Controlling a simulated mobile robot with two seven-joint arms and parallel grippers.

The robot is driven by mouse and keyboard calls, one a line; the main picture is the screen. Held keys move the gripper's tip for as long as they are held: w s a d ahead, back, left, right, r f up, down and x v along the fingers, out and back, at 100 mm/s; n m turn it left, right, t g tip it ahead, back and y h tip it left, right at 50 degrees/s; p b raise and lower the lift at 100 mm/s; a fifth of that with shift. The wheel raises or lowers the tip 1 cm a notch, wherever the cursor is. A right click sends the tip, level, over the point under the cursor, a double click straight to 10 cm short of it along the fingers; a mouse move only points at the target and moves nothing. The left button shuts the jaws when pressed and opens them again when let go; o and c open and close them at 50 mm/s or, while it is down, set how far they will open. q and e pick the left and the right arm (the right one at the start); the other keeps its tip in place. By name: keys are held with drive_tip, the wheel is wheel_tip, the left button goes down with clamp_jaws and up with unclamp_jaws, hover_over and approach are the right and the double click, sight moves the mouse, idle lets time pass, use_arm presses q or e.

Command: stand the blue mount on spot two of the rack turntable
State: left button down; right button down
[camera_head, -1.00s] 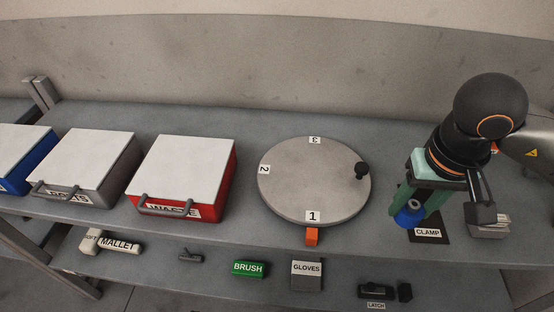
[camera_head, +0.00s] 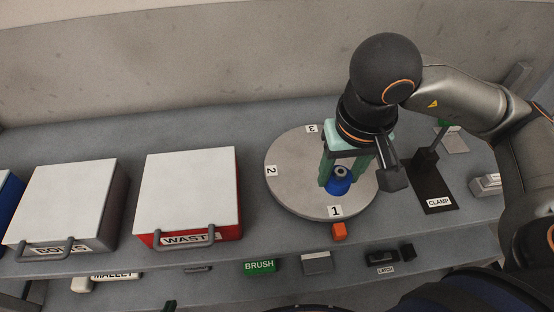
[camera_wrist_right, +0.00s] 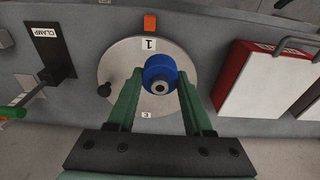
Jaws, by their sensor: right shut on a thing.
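The blue mount (camera_head: 338,185) is held between the green fingers of my right gripper (camera_head: 344,172), over the front part of the round grey turntable (camera_head: 292,187). In the right wrist view the blue mount (camera_wrist_right: 160,72) sits between the fingertips, close to label 1 (camera_wrist_right: 149,44). I cannot tell whether it touches the disc. Label 2 (camera_head: 271,170) is at the disc's left edge, label 1 (camera_head: 335,211) at the front and label 3 (camera_head: 312,129) at the back.
A red WASTE box (camera_head: 240,205) and a grey box (camera_head: 112,215) stand left of the turntable. A dark CLAMP stand (camera_head: 432,180) is to its right. A black knob (camera_wrist_right: 104,90) rises from the disc. An orange block (camera_head: 339,231) is at its front.

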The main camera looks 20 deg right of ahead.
drive_tip(key=shift+w+a, duration=0.3)
drive_tip(key=shift+a, duration=0.15)
drive_tip(key=w+f, duration=0.3)
drive_tip(key=w, duration=0.5)
drive_tip(key=p, duration=0.1)
hover_over(293, 167)
drive_tip(key=s, duration=0.1)
drive_tip(key=f, duration=0.5)
drive_tip(key=shift+s+f, duration=0.2)
drive_tip(key=shift+f, duration=0.1)
drive_tip(key=shift+w+f, duration=0.4)
drive_tip(key=shift+f, duration=0.1)
wheel_tip(293, 167, down, 3)
drive_tip(key=shift+w+r+p, duration=0.1)
drive_tip(key=shift+p, duration=0.45)
drive_tip(key=shift+f, duration=0.2)
use_arm(q)
drive_tip(key=shift+w+a+r, duration=0.15)
drive_tip(key=shift+a+r, duration=0.05)
drive_tip(key=shift+r, duration=0.35)
drive_tip(key=shift+w+a+r, duration=0.1)
drive_tip(key=shift+a+r, duration=0.05)
drive_tip(key=shift+r, duration=0.35)
